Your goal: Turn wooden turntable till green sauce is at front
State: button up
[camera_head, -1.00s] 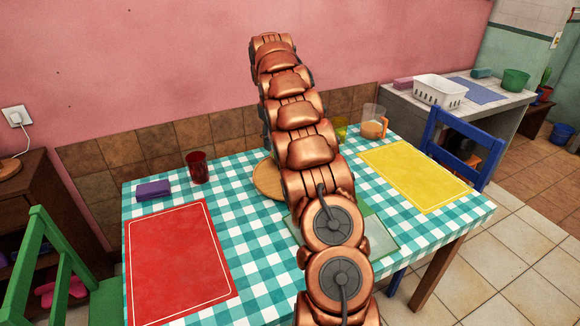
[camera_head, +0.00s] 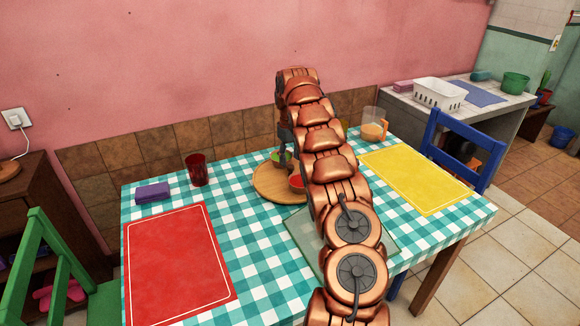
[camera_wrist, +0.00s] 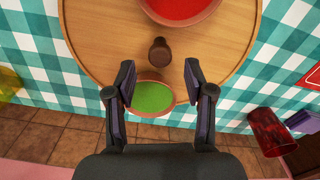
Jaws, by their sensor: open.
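The round wooden turntable (camera_head: 264,187) lies on the checked tablecloth, and it fills the upper wrist view (camera_wrist: 95,40). A brown knob (camera_wrist: 158,52) stands at its middle. The green sauce bowl (camera_wrist: 152,96) is at the turntable's wall-side edge; it is partly seen in the head view (camera_head: 281,157). The red sauce bowl (camera_wrist: 180,8) is on the opposite side, partly behind my arm in the head view (camera_head: 296,181). My gripper (camera_wrist: 159,68) is open above the turntable, with the green bowl showing between its fingers. I see no contact.
A dark red cup (camera_head: 197,169) and purple block (camera_head: 153,192) stand left of the turntable. A red mat (camera_head: 178,265) and yellow mat (camera_head: 415,178) lie on either side. A pitcher (camera_head: 374,126) is at the back right. A glass-like board (camera_head: 302,222) lies in front, partly hidden.

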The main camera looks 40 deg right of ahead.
aim_at(290, 166)
jog(key=shift+f, duration=2.05)
grip_shut()
